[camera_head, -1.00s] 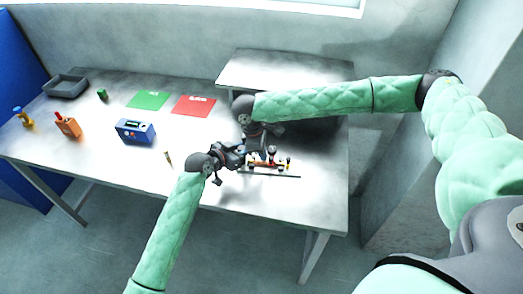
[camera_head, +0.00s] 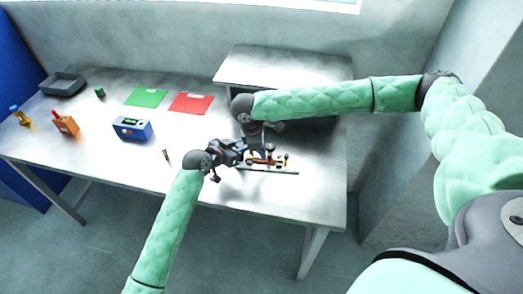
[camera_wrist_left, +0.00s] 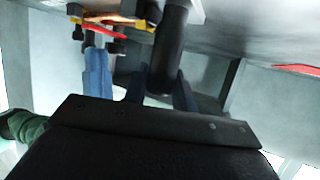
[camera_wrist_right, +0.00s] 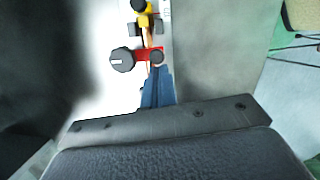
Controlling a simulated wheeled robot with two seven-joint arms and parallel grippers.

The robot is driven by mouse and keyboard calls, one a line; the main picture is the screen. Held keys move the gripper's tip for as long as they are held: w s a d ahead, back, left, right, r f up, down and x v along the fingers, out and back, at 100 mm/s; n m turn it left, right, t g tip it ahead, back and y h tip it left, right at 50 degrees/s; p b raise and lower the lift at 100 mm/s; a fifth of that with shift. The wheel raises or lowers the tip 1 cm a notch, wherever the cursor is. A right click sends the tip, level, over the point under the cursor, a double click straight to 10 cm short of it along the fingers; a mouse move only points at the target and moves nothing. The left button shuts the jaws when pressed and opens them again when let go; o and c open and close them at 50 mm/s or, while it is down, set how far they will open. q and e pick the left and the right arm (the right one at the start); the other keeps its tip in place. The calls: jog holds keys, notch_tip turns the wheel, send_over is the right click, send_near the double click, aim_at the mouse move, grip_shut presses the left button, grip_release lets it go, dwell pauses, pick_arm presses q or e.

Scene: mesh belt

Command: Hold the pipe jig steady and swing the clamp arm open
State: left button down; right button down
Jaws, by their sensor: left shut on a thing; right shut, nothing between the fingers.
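The pipe jig (camera_head: 284,171) lies near the table's front right edge, a narrow pale plate with red, yellow and dark fittings. My left gripper (camera_head: 242,157) is shut on its left end; a dark cylinder (camera_wrist_left: 172,50) stands in front of the blue fingers in the left wrist view, hiding the exact grip. My right gripper (camera_wrist_right: 157,70) is shut and empty, its blue fingertips close beside the red clamp arm (camera_wrist_right: 148,54) with its black knob (camera_wrist_right: 122,60). I cannot tell whether they touch it. A yellow fitting (camera_wrist_right: 143,19) sits farther along the jig.
A blue box (camera_head: 132,128), an orange block (camera_head: 66,125) and a grey tray (camera_head: 63,84) stand on the left. Green (camera_head: 146,97) and red mats (camera_head: 191,103) lie toward the back. A raised shelf (camera_head: 285,68) is behind my right arm. The table between the blue box and red mat is clear.

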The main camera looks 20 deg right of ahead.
jog(key=shift+s, duration=0.1)
jog(key=n, duration=0.1)
jog(key=s+d+n, duration=0.1)
jog(key=n, duration=0.1)
jog(key=n+t, duration=0.1)
jog(key=shift+s+d, duration=0.2)
jog(key=shift+d, duration=0.1)
jog(key=n, duration=0.1)
jog(key=d+n, duration=0.1)
jog(key=n, duration=0.1)
jog(key=shift+s+d+n+t, duration=0.25)
jog(key=shift+s+n+t, duration=0.05)
jog(key=shift+n+t, duration=0.1)
jog(key=n, duration=0.1)
jog(key=d+n, duration=0.1)
jog(key=shift+s+d+n+t, duration=0.1)
jog(key=shift+n+t, duration=0.2)
jog(key=shift+n, duration=0.1)
jog(key=n, duration=0.1)
jog(key=d+n, duration=0.1)
jog(key=n, duration=0.1)
jog(key=shift+d+t+y, duration=0.15)
jog(key=shift+t+y, duration=0.15)
jog(key=shift+w+d, duration=0.2)
jog(key=shift+d, duration=0.1)
jog(key=shift+d, duration=0.1)
